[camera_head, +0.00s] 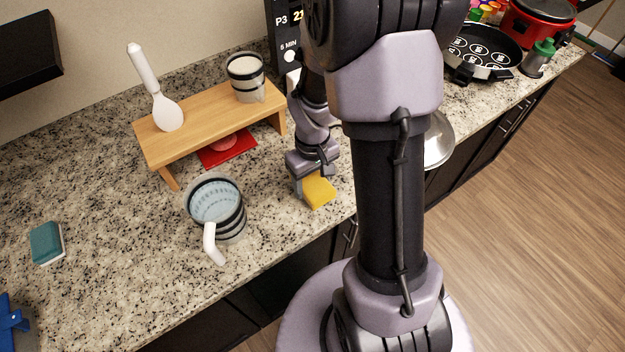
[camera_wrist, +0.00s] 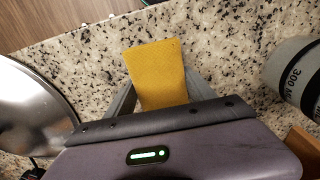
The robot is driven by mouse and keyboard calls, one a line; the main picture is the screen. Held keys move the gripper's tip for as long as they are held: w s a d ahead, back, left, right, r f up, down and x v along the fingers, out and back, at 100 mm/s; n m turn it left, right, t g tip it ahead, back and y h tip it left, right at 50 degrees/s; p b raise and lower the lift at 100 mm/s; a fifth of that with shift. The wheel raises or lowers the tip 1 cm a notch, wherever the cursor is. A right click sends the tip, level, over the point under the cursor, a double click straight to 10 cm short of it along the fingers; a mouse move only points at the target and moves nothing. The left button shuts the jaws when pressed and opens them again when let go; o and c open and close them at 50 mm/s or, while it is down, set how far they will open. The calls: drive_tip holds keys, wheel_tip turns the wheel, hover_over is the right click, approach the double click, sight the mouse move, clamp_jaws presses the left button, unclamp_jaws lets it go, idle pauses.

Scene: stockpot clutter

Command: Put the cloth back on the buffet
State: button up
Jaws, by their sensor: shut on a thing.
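The yellow cloth (camera_head: 319,191) is a flat, rectangular piece near the front edge of the speckled stone counter, the buffet (camera_head: 110,255). My gripper (camera_head: 312,184) points down and is shut on the cloth. In the wrist view the cloth (camera_wrist: 157,72) sticks out between the two fingers of my gripper (camera_wrist: 160,100), with bare counter behind it. I cannot tell whether the cloth touches the counter or hangs just above it. My arm hides part of the counter to the right.
A striped mug (camera_head: 232,220) stands left of my gripper. A wooden riser (camera_head: 205,122) holds a cup (camera_head: 246,78) and a white paddle (camera_head: 165,108), with a red item (camera_head: 228,148) beneath. A metal lid (camera_head: 438,140) lies right. A green sponge (camera_head: 46,243) lies far left.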

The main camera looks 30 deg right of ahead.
drive_tip(key=shift+f+b, duration=0.55)
drive_tip(key=shift+f, duration=0.05)
drive_tip(key=o, duration=1.4)
drive_tip(key=shift+r, duration=0.15)
